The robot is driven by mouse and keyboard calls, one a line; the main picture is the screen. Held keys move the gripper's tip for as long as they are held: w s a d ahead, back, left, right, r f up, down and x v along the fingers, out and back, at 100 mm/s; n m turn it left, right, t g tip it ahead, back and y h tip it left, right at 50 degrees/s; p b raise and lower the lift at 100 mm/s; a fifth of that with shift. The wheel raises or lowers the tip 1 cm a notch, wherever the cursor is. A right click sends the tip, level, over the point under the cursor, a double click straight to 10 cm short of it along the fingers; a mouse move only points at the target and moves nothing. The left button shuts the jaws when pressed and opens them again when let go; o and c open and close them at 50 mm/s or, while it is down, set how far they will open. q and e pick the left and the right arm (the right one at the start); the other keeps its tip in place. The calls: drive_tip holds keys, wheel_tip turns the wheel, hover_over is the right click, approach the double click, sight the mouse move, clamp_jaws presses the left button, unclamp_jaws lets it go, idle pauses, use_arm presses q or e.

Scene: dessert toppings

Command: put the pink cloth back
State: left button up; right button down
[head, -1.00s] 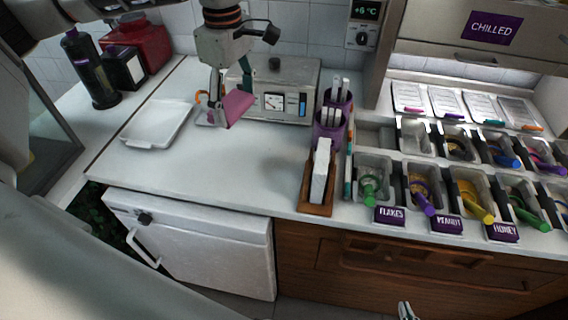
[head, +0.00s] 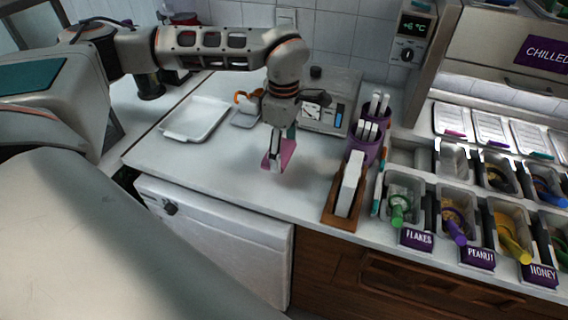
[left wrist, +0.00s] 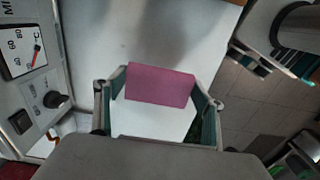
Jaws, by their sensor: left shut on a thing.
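The pink cloth (head: 287,154) is a small flat folded piece, held over the white counter (head: 225,165). My left gripper (head: 275,163) comes down from above and is shut on it. In the left wrist view the cloth (left wrist: 160,86) spans the space between the two fingertips of the gripper (left wrist: 160,95). Bare counter shows around it. I cannot tell how high the cloth hangs above the counter. My right gripper is not in view.
A white tray (head: 197,118) and a small dish with an orange-handled item (head: 246,116) lie to the left. A metal appliance with a dial (head: 325,112) stands behind. Purple cups (head: 370,138) and a wooden holder (head: 343,205) stand to the right, beside topping bins (head: 405,190). The front-left counter is clear.

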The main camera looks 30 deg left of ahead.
use_arm(q)
drive_tip(key=shift+f, duration=2.65)
drive_tip(key=shift+f, duration=0.2)
drive_tip(key=o, duration=1)
drive_tip(key=shift+r, duration=0.1)
